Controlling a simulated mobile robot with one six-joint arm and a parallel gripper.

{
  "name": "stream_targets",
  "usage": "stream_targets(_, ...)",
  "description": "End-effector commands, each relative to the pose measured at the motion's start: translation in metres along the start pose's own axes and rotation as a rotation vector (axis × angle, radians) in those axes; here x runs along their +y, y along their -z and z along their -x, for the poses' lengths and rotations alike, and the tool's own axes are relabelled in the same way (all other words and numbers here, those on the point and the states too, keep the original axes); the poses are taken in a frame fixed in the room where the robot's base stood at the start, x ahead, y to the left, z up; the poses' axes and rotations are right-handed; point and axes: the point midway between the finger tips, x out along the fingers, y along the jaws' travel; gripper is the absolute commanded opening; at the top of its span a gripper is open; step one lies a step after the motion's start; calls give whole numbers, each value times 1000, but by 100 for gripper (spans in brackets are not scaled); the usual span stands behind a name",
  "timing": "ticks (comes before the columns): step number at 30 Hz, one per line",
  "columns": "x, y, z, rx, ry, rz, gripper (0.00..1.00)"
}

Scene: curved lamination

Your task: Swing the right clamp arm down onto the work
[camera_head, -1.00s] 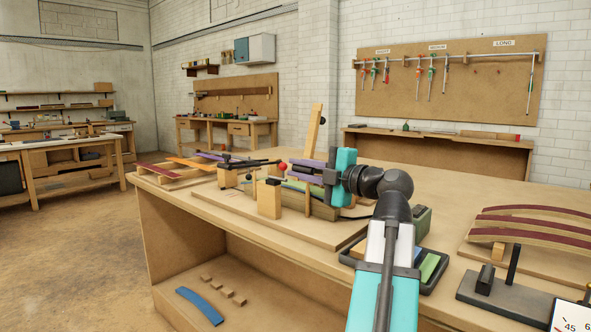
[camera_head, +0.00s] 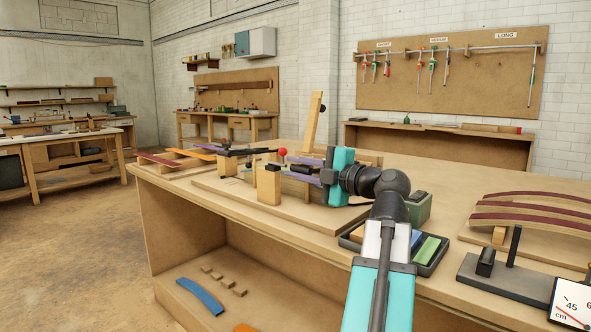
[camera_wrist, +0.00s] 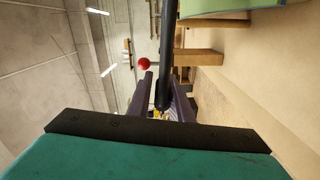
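My gripper (camera_head: 295,168) reaches leftward over the jig board, purple fingers apart above and below. In the wrist view a dark bar (camera_wrist: 166,50) runs between the fingers (camera_wrist: 163,95); it seems to be a clamp arm, but whether both fingers touch it cannot be told. A red ball knob (camera_head: 282,151) sits at the end of a black clamp arm (camera_head: 250,152) held roughly level; the knob also shows in the wrist view (camera_wrist: 144,63), beside the left finger's tip. My gripper hides much of the right clamp and the work under it.
An upright wood block (camera_head: 268,187) stands on the jig board (camera_head: 225,188) just left of my gripper. A tall wooden piece (camera_head: 314,118) leans behind it. A dark tray (camera_head: 440,258) with coloured blocks and curved strips (camera_head: 530,207) lie to the right.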

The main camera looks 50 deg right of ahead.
Motion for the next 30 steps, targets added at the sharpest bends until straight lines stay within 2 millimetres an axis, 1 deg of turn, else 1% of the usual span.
stream_targets(1,1,0,0,1,-3,0,26)
stream_targets(2,1,0,0,1,-2,0,32)
stream_targets(3,1,0,0,1,-2,0,33)
stream_targets(12,0,0,1,-1,0,1,33)
stream_targets(17,0,0,5,-2,0,1,33)
stream_targets(23,1,0,20,-3,0,0,33)
stream_targets(30,1,0,47,-4,-1,0,33)
